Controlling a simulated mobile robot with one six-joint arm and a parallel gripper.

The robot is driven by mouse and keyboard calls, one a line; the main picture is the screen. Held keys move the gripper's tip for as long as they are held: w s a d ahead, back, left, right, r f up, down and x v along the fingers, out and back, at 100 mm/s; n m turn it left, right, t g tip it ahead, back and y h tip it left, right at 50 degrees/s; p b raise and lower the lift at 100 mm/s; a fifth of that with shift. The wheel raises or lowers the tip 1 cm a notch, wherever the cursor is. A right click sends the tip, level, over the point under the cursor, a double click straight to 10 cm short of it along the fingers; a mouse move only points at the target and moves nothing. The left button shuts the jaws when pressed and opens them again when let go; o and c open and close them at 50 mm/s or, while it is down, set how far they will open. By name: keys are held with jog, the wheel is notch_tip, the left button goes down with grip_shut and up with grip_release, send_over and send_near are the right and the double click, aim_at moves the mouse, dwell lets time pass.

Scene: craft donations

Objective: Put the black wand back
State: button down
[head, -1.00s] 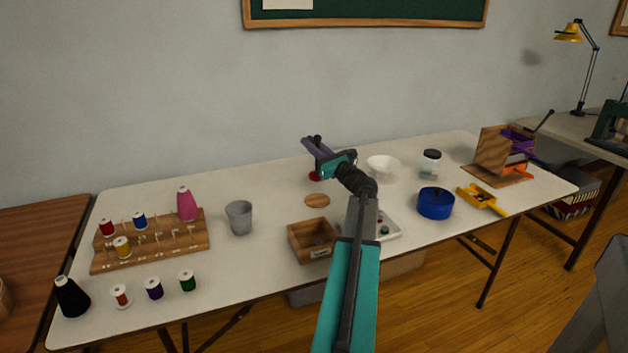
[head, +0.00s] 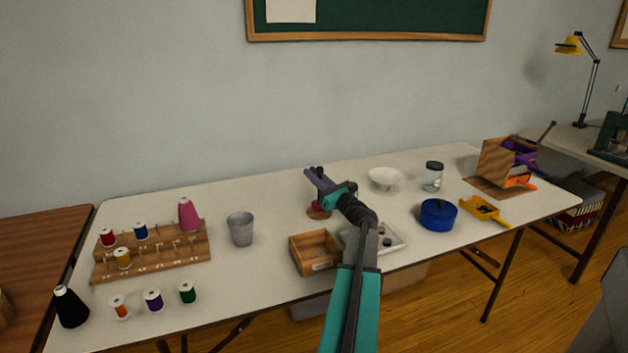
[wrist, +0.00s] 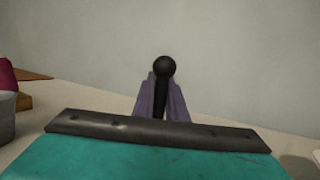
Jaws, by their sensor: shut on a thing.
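My gripper (head: 314,174) is shut on the black wand (head: 320,170). The wand's round black top shows between the purple fingers in the wrist view (wrist: 165,68). In the head view, a red part shows below the fingers and seems to be the wand's lower end. It is over or on a small round wooden disc (head: 314,214) on the white table. I cannot tell whether it touches the disc. My gripper hides most of the wand's shaft.
A wooden box (head: 306,258) and a pale tray (head: 393,243) stand in front. A grey cup (head: 241,229) is left, a white bowl (head: 386,177) right. Further right are a jar (head: 432,178) and a blue tin (head: 438,216). A spool rack (head: 150,265) is far left.

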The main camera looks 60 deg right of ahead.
jog(key=shift+f, duration=0.85)
jog(key=c, duration=1.8)
grip_release()
jog(key=shift+o, duration=0.2)
jog(key=shift+s, duration=0.1)
jog(key=shift+s+a, duration=0.1)
jog(key=shift+s, duration=0.2)
jog(key=s+a, duration=0.3)
jog(key=s, duration=0.9)
jog(key=shift+a, duration=0.2)
